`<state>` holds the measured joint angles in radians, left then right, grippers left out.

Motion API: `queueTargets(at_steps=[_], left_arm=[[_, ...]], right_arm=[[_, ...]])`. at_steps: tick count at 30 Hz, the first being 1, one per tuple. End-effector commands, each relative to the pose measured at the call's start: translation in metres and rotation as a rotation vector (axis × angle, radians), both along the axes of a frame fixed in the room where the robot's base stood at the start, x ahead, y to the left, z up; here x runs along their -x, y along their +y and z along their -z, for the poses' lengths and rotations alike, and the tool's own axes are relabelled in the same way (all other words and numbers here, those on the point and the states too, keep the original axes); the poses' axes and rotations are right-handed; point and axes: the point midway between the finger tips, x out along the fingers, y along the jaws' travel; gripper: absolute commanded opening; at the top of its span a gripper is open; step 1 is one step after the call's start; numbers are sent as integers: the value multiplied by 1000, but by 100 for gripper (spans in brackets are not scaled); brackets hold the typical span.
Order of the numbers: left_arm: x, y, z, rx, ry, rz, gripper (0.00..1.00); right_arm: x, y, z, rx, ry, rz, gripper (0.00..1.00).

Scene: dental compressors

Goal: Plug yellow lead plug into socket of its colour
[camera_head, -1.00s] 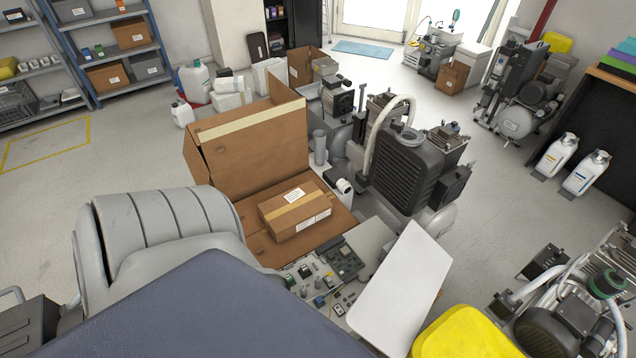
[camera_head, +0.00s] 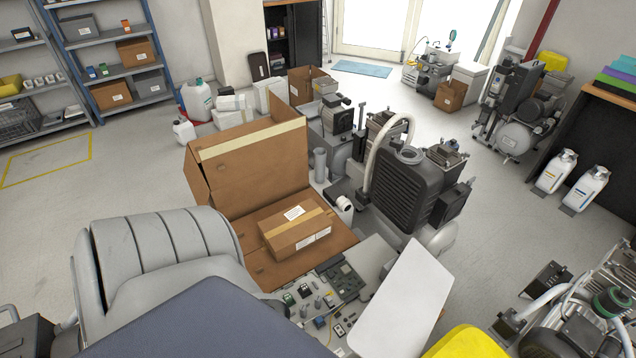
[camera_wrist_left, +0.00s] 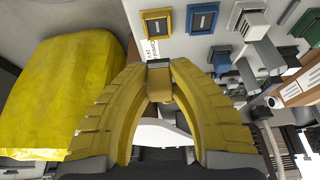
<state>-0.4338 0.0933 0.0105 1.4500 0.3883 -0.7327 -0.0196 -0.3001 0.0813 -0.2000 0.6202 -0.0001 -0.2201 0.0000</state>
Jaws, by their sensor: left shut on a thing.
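My left gripper (camera_wrist_left: 158,68) shows in the left wrist view, its yellow fingers closed on a small yellow plug (camera_wrist_left: 159,88). The plug is partly hidden between the fingers, and its lead cannot be made out. Beyond the fingertips is a pale panel with a yellow-framed socket (camera_wrist_left: 157,23) just above the tips in the picture. A blue-framed socket (camera_wrist_left: 202,18) is to its right. The plug appears apart from the yellow socket. My right gripper is in neither view.
A large yellow object (camera_wrist_left: 65,95) fills the left of the wrist view. Grey connectors (camera_wrist_left: 255,50) stand right of the sockets. In the head view, a white panel (camera_head: 405,295) stands near the board, with a taped box (camera_head: 297,230) and a compressor (camera_head: 410,190) behind.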

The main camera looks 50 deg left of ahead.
Motion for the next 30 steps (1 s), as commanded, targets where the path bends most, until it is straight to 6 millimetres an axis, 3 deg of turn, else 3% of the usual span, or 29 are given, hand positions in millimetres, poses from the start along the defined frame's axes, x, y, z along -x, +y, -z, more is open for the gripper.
queueTargets(at_steps=[30], left_arm=[[0, 0, 43, 0, 0, -1, 0]], right_arm=[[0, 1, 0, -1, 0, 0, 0]])
